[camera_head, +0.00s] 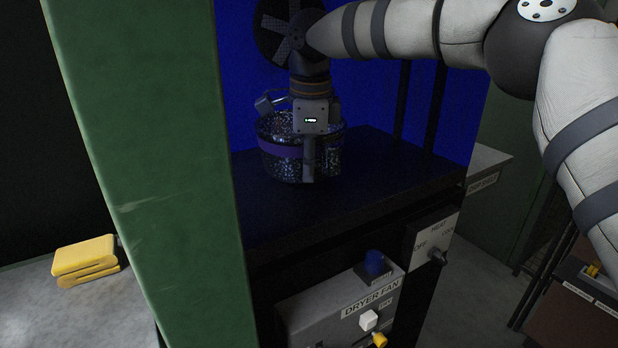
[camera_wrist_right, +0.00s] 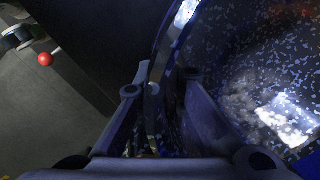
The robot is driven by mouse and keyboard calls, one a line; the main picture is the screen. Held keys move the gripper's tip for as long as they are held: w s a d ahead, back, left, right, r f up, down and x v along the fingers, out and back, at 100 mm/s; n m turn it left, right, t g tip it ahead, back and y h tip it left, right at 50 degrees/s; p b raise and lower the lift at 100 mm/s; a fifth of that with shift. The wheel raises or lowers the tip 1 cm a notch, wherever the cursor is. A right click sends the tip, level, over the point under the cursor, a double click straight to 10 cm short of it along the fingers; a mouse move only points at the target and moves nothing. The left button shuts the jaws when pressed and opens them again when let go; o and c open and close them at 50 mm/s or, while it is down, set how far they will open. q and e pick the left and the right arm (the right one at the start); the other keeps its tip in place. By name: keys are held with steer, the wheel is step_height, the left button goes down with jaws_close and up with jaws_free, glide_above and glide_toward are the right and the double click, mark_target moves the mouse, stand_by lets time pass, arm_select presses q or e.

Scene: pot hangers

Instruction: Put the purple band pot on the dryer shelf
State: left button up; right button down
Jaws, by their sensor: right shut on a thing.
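The purple band pot (camera_head: 277,150) is a dark speckled pot with a purple stripe. In the head view it is upright at the dryer shelf (camera_head: 385,165), a dark surface in front of a blue back wall. I cannot tell whether its base touches the shelf. My right gripper (camera_head: 309,160) points down over the near side of the pot and is shut on its wall. The right wrist view shows the fingers (camera_wrist_right: 155,110) around the rim, with the speckled inside of the pot (camera_wrist_right: 265,80) at the right. My left gripper is not in view.
A green post (camera_head: 150,150) stands close at the left and hides part of the shelf. Below the shelf are a dryer fan box (camera_head: 340,310) and a heat switch box (camera_head: 432,240). The shelf is clear right of the pot. A yellow object (camera_head: 85,258) lies at far left.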

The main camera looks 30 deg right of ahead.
steer(key=shift+s+d+f, duration=0.1)
steer(key=shift+f, duration=0.85)
steer(key=c, duration=2.1)
jaws_free()
steer(key=shift+f, duration=0.2)
steer(key=o, duration=0.4)
steer(key=r, duration=0.4)
steer(key=s+r, duration=0.1)
steer(key=r, duration=0.3)
steer(key=s+r, duration=0.1)
steer(key=r, duration=0.3)
steer(key=shift+a, duration=0.3)
